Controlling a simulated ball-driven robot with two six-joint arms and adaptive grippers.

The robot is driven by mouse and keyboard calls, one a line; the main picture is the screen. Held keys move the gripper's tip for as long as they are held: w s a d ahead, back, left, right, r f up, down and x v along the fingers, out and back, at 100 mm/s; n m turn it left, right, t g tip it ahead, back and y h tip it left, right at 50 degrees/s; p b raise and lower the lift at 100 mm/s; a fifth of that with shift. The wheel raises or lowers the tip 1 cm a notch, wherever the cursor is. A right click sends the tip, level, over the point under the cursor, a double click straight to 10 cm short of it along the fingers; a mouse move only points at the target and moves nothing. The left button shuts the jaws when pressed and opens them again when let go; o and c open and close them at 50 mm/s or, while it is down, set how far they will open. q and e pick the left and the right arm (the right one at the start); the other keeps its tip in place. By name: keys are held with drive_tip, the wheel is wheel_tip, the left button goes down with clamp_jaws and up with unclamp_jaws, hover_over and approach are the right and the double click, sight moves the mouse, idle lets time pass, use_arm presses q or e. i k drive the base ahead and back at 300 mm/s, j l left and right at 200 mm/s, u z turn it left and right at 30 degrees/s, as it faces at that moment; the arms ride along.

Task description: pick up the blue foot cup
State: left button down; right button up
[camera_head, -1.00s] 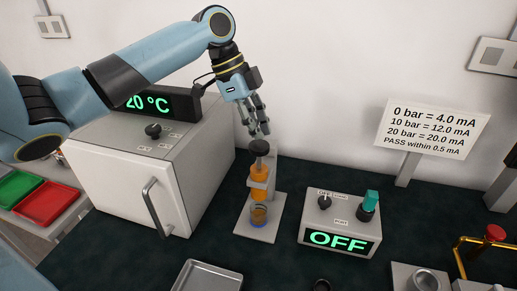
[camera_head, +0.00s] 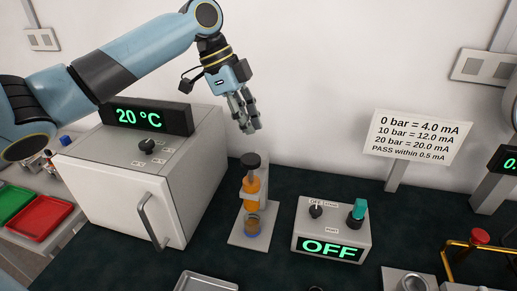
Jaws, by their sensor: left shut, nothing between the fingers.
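My right gripper is not in view.
A white oven (camera_head: 125,190) with a 20 °C display stands left of the stand. A grey box reading OFF (camera_head: 332,230) stands to its right. A metal tray (camera_head: 207,281) lies in front. A sign (camera_head: 418,137) stands at back right. Dark table is clear between them.

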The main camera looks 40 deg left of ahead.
sight(251, 222)
drive_tip(key=k, duration=1.5)
